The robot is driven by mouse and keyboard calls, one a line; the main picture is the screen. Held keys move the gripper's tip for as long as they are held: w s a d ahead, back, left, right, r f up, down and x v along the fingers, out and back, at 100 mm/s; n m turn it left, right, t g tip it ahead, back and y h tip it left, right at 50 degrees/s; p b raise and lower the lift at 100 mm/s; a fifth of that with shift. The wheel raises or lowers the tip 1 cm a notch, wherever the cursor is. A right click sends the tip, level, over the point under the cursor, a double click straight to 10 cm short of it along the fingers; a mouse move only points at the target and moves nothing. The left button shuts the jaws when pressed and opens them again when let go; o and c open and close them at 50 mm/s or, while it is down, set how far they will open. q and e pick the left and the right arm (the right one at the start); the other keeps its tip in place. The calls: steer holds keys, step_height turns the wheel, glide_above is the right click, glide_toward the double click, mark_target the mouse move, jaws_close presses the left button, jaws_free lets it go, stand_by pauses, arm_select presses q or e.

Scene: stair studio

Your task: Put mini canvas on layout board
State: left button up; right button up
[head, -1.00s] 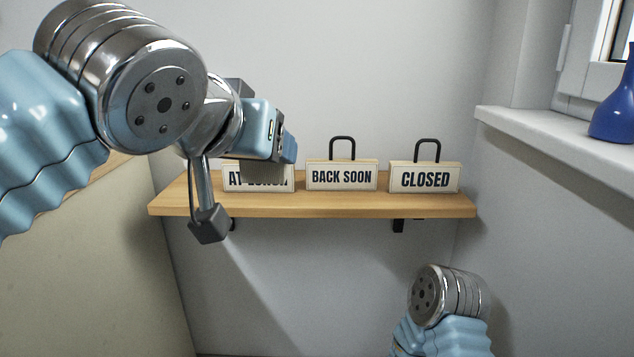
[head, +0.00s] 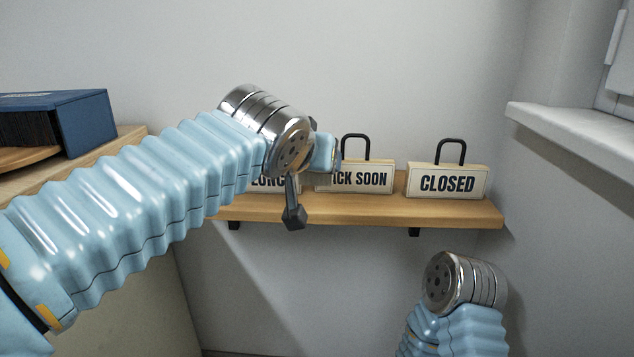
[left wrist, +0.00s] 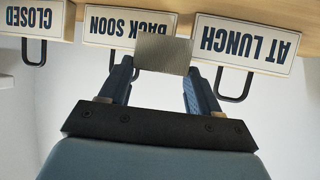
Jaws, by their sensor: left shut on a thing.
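A small grey-brown, textured rectangular piece, which looks like the mini canvas (left wrist: 163,54), sits between the fingertips of my left gripper (left wrist: 162,68) in the left wrist view. The gripper is shut on it. I see no layout board. My right gripper is out of view; only part of that arm shows low right.
A wooden wall shelf (head: 400,211) holds the AT LUNCH sign (left wrist: 246,44), the BACK SOON sign (head: 354,178) and the CLOSED sign (head: 448,181), with black loop handles. A dark blue box (head: 85,115) stands on a wooden top at left. A window sill (head: 575,130) juts out at right.

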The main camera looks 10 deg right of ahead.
mark_target(314, 183)
arm_select(q)
steer(key=shift+w+d+f, duration=0.3)
steer(key=shift+w+f, duration=0.15)
steer(key=shift+f, duration=0.2)
steer(key=shift+w+d+f+b, duration=0.15)
steer(key=shift+f+b, duration=0.3)
steer(key=shift+f, duration=1.25)
steer(key=shift+f, duration=0.2)
steer(key=o, duration=1.1)
steer(key=shift+r, duration=0.1)
